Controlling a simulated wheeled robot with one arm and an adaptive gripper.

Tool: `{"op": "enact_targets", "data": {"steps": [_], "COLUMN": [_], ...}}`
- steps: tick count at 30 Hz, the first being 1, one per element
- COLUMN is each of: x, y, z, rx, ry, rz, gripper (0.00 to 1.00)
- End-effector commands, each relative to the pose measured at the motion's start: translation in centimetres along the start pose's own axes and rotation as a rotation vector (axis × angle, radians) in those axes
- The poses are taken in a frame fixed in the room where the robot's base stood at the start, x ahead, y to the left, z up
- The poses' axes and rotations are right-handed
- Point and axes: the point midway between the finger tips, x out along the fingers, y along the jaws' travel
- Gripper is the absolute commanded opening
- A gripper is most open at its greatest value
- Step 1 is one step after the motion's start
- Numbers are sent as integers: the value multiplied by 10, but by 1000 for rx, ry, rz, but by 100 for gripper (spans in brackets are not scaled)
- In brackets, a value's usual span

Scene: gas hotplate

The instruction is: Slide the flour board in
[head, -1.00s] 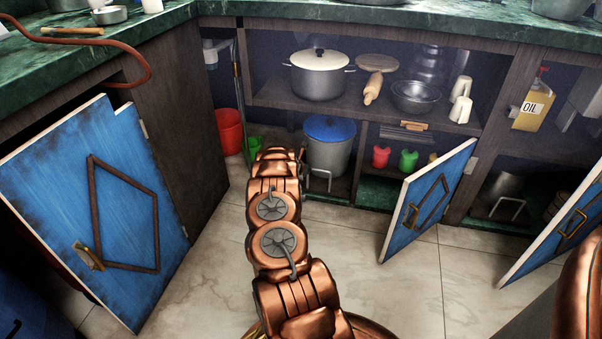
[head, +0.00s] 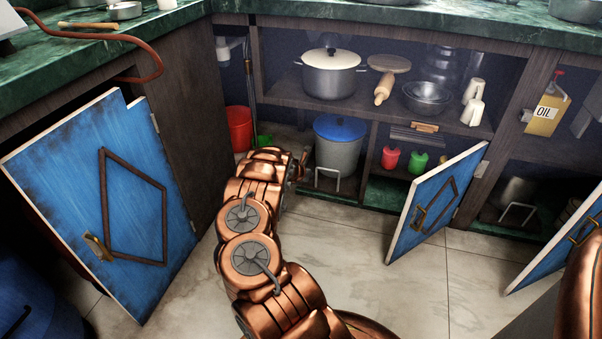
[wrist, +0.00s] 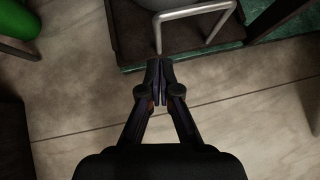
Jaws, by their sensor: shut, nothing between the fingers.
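A low board with a grey U-shaped handle (head: 327,182) sits on the floor of the cabinet, under a grey bin with a blue lid (head: 340,130). I take it as the flour board; no label is readable. My gripper (wrist: 158,70) is shut and empty, just short of the handle's left end. A small gap seems to show between them. In the head view only part of my gripper (head: 302,165) shows beside the bin.
A blue door (head: 438,200) stands open to the right, another (head: 130,195) to the left. A red bucket (head: 239,127) and a green object (wrist: 18,20) stand left of the board. A similar handle (head: 518,214) is further right. The tiled floor in front is clear.

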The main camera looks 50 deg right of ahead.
Motion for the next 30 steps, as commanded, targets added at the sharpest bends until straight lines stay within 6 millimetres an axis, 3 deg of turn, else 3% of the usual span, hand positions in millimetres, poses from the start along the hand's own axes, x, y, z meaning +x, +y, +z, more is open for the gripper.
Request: {"op": "enact_targets", "data": {"steps": [21,30], "x": [-64,-77], "y": [1,1], "z": [1,0], "rx": [0,1], "ry": [-1,0], "rz": [1,2], "gripper": [0,0]}}
